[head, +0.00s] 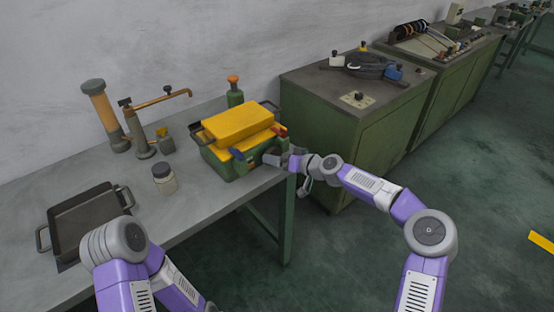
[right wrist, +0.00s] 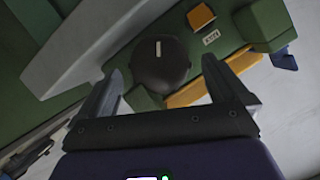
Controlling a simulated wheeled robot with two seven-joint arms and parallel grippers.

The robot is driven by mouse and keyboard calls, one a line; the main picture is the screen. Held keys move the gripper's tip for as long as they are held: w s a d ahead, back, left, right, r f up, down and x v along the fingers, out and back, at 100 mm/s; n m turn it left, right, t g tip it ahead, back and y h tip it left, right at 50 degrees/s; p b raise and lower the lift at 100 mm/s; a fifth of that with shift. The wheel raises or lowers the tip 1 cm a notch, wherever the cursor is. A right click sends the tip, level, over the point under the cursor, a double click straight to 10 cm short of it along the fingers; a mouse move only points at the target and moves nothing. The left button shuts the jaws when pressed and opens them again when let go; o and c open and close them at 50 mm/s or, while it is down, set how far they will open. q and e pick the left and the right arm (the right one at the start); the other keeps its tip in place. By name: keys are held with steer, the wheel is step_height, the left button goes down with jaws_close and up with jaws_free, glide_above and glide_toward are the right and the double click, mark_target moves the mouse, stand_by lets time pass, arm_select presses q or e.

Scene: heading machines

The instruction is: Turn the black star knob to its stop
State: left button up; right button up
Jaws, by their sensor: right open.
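A green box-shaped device (head: 222,162) with yellow blocks on top stands near the front edge of the grey table. In the right wrist view a dark round knob (right wrist: 160,75) with a short white mark sits on a green face; I take it as the black star knob, though its star shape is not clear. My right gripper (head: 272,158) is at the device's right side. Its open fingers (right wrist: 163,92) point at the knob, one on either side, with no clear contact. My left gripper is out of view.
A black tray (head: 82,217) and a small jar (head: 164,179) are left of the device. A pump-like fitting with a brass pipe (head: 165,98) and a green bottle (head: 234,94) stand behind. A green cabinet (head: 325,125) is at the right. Bare tabletop lies in front of the jar.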

steer(key=shift+x, duration=1)
steer(key=c, duration=1)
steer(key=shift+w+d+f+m+y+b, duration=0.1)
steer(key=shift+f+m+y+b, duration=0.2)
steer(key=shift+m+y+b, duration=0.55)
steer(key=shift+c, duration=0.2)
steer(key=shift+m+b, duration=0.65)
steer(key=shift+b, duration=0.1)
steer(key=shift+r+m+g+y, duration=0.1)
steer(key=shift+m+g+y, duration=0.25)
steer(key=shift+m, duration=0.15)
steer(key=shift+r, duration=0.1)
